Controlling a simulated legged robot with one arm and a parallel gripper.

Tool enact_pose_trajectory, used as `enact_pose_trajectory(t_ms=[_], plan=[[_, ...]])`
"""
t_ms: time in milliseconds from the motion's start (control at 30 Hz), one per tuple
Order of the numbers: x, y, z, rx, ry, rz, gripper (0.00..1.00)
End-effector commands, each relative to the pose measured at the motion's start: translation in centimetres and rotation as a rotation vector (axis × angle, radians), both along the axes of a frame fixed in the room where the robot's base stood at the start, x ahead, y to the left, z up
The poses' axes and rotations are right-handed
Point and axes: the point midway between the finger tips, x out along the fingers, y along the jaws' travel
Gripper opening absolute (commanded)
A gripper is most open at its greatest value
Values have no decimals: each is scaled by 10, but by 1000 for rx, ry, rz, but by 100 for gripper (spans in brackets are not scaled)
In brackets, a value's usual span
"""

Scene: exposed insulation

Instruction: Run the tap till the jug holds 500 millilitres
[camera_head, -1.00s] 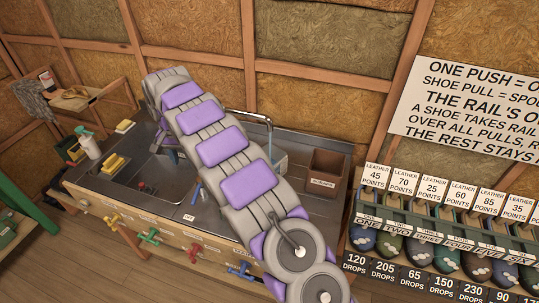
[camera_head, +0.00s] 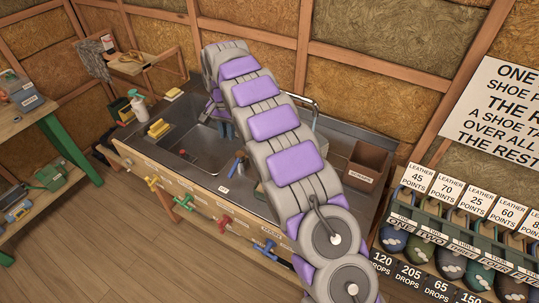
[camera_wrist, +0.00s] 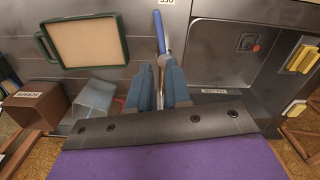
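A clear grey-blue vessel (camera_wrist: 95,97), which may be the jug, stands left of my gripper in the wrist view; its level cannot be read. A curved metal tap spout (camera_head: 304,102) rises behind my arm in the head view. Yellow (camera_head: 152,183), green (camera_head: 183,202), red (camera_head: 221,222) and blue (camera_head: 266,249) valve handles line the counter's front. My gripper (camera_wrist: 160,84) has two blue fingers apart, with a gap between them. A blue-handled item (camera_wrist: 159,32) lies beyond the fingertips, in line with the gap; contact is unclear. In the head view my gripper (camera_head: 224,130) is over the sink side.
The sink basin (camera_head: 205,148) is left of my arm. A green-framed tray (camera_wrist: 122,42) lies on the counter. A rack of shoes (camera_head: 440,235) is right. Open floor lies front left.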

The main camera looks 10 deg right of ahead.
Motion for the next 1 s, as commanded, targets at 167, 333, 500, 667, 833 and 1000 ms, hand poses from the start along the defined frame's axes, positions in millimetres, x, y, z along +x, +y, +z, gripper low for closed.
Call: enact_pose_trajectory(t_ms=[167, 333, 500, 667, 833, 1000], plan=[[-1, -49, -28, 135, 57, -177, 0], [-14, -107, -69, 381, 133, -486, 0], [-34, -139, -99, 639, 204, -815, 0], [-54, -149, -119, 858, 286, -1113, 0], [-67, -146, -126, 1010, 362, -1329, 0], [-71, -145, -128, 1068, 398, -1413, 0]])
